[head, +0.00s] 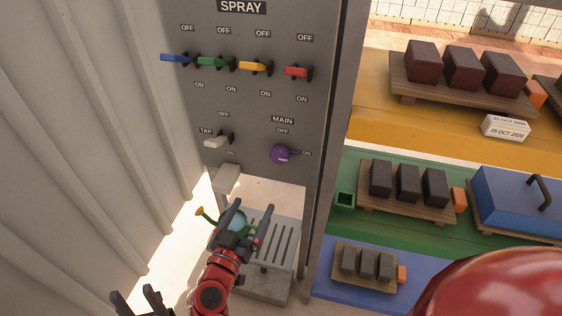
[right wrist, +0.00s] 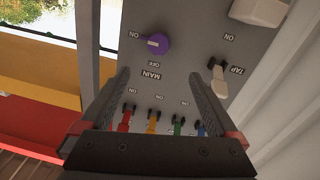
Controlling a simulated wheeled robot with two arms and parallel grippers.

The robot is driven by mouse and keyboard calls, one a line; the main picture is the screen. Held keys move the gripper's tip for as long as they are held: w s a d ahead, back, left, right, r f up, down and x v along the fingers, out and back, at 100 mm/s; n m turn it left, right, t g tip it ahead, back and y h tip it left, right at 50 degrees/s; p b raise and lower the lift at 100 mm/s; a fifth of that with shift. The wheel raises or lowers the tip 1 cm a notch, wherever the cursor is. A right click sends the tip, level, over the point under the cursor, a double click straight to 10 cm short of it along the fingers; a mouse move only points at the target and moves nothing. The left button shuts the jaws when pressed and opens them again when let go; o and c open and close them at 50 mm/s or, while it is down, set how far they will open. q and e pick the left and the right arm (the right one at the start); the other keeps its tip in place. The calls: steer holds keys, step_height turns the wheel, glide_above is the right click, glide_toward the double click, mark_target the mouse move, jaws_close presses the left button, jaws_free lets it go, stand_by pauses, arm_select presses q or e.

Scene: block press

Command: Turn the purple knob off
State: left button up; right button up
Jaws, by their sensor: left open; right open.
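The purple knob (head: 281,155) sits low on the grey control panel (head: 255,110), under the MAIN label. Its pointer is turned right, toward ON; OFF is printed above it. In the right wrist view the knob (right wrist: 155,45) appears upside down, beyond the fingertips, its mark toward ON. My right gripper (head: 253,206) is open and empty, below and left of the knob and apart from it. It also shows in the right wrist view (right wrist: 158,76), fingers spread. My left gripper (head: 134,292) is open at the bottom left, far from the panel.
Blue (head: 175,58), green (head: 212,62), yellow (head: 254,66) and red (head: 296,72) levers line the panel above. A white TAP lever (head: 215,141) is left of the knob. A slotted grey stand (head: 283,235) is below. Shelves with dark blocks (head: 408,183) are at right.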

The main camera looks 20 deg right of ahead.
mark_target(278, 159)
steer(key=p+x, duration=0.5)
steer(key=x, duration=1.1)
steer(key=shift+w+d+r, duration=0.15)
steer(key=shift+w+d, duration=0.05)
steer(key=shift+d, duration=0.1)
steer(key=shift+w+d, duration=0.2)
steer(key=shift+w, duration=0.1)
steer(key=shift+c, duration=0.2)
steer(key=c, duration=1.3)
